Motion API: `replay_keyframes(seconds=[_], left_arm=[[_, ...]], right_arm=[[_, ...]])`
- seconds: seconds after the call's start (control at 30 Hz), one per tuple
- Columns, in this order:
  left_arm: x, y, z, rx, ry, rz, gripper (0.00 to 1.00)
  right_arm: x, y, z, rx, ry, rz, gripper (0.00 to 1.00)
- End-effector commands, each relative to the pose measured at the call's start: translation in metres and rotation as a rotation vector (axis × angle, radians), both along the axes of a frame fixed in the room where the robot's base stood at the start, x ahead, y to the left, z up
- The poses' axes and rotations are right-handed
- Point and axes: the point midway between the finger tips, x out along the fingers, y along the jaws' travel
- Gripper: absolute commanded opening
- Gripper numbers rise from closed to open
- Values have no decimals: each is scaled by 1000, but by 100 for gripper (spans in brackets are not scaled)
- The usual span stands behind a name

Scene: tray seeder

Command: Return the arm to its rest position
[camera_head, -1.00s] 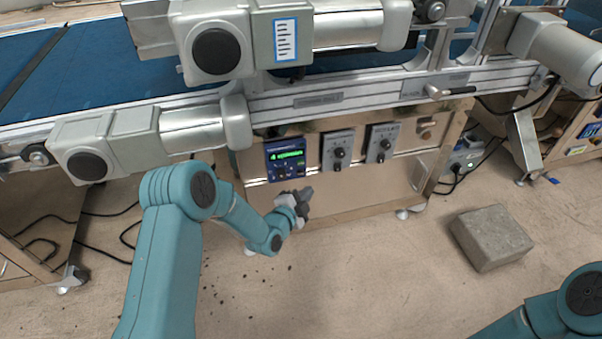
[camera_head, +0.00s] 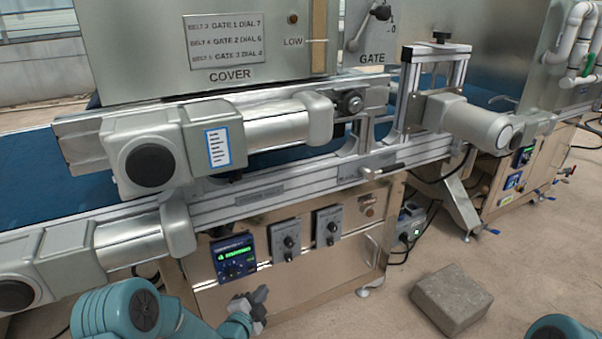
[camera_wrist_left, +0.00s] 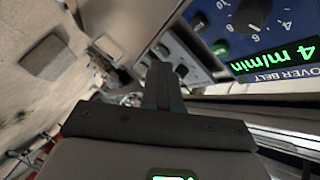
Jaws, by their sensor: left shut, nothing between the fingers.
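My left arm (camera_head: 125,312) comes in from the lower left in the head view. In the left wrist view the shut gripper fingers (camera_wrist_left: 161,82) point past the belt control box (camera_wrist_left: 265,30), whose green display reads 4 m/min. A small teal part of my right arm (camera_head: 560,330) shows at the lower right edge of the head view. The right gripper is out of view.
Two grey dial boxes (camera_head: 285,240) (camera_head: 327,226) sit beside the control box on the cabinet (camera_head: 320,272). A conveyor with a blue belt (camera_head: 40,180) and motors (camera_head: 150,165) runs above. A concrete block (camera_head: 451,300) lies on the floor at right. Open floor lies around it.

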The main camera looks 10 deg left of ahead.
Motion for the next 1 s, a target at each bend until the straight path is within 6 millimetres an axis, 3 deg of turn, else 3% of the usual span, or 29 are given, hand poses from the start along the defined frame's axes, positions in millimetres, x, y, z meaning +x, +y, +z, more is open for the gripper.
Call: replay_keyframes(seconds=[0.07,0.17,0.33,0.5,0.6,0.73,0.8,1.0], left_arm=[[-16,-6,-6,-10,46,-10,0],[-61,-19,-40,-102,255,-1,0],[-177,-41,-101,-449,777,178,0],[-274,-54,-122,-709,1164,468,0],[-318,-59,-125,-827,1331,669,0],[-342,-62,-126,-964,1437,916,0],[-341,-62,-96,-979,1433,931,0],[-341,-62,-41,-977,1432,925,0]], right_arm=[[1,-1,0,0,-2,-3,0],[1,-1,0,0,-1,-3,0],[1,-1,0,0,-2,-2,0],[1,0,0,0,-2,-2,0],[1,0,0,0,-2,-2,0],[1,0,0,0,-2,-2,0],[0,0,30,0,0,-2,0],[0,0,86,0,-1,1,0]])
